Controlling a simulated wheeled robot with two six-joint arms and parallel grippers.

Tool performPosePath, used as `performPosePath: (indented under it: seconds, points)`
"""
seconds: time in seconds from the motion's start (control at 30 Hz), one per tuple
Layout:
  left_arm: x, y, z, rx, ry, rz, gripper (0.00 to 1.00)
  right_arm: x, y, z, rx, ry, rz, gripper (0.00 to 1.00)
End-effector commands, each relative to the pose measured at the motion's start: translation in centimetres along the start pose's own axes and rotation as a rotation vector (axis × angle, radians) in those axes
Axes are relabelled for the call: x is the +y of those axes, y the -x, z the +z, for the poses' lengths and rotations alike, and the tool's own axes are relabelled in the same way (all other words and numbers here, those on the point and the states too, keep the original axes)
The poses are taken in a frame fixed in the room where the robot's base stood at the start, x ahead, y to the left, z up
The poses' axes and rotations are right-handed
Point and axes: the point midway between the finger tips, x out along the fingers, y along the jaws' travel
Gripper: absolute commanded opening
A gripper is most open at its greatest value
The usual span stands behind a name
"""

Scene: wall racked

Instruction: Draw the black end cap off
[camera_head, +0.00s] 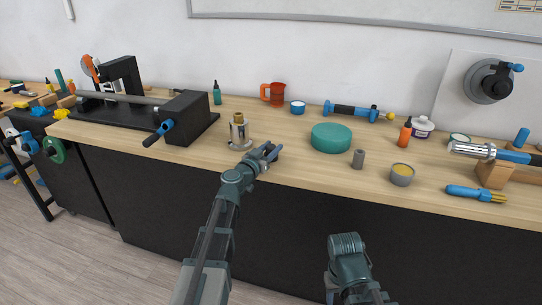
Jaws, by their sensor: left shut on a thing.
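My left gripper (272,151) is over the front edge of the bench, just right of an upright metal cylinder on a round flanged base (240,131). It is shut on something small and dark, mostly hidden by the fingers. I cannot tell for sure whether this is the black end cap, and I cannot pick out a black end cap anywhere else. My right arm shows at the bottom, but its gripper does not show.
A black bench press with a bar (186,117) stands to the left. A blue-handled brush (470,193) lies near the front edge.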

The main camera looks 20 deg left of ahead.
Motion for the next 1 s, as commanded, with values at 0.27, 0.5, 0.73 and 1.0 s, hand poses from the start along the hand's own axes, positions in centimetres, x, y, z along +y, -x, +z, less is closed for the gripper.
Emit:
performPosePath:
  seconds: [0.27, 0.5, 0.73, 1.0]
  points:
    - [0.0, 0.0, 0.0, 0.000, 0.000, 0.000, 0.00, 0.0, 0.0, 0.0, 0.000, 0.000, 0.000, 0.50]
    - [0.0, 0.0, -0.6, 0.000, 0.000, 0.000, 0.00, 0.1, 0.6, 0.0, 0.000, 0.000, 0.000, 0.50]
    - [0.1, -0.1, -2.6, 0.000, 0.000, 0.002, 0.00, 0.2, 2.5, 0.1, 0.000, 0.000, 0.000, 0.50]
    - [1.5, 2.3, -3.9, 0.001, 0.000, 0.005, 0.00, 0.4, 3.9, 0.2, 0.000, 0.000, 0.000, 0.50]
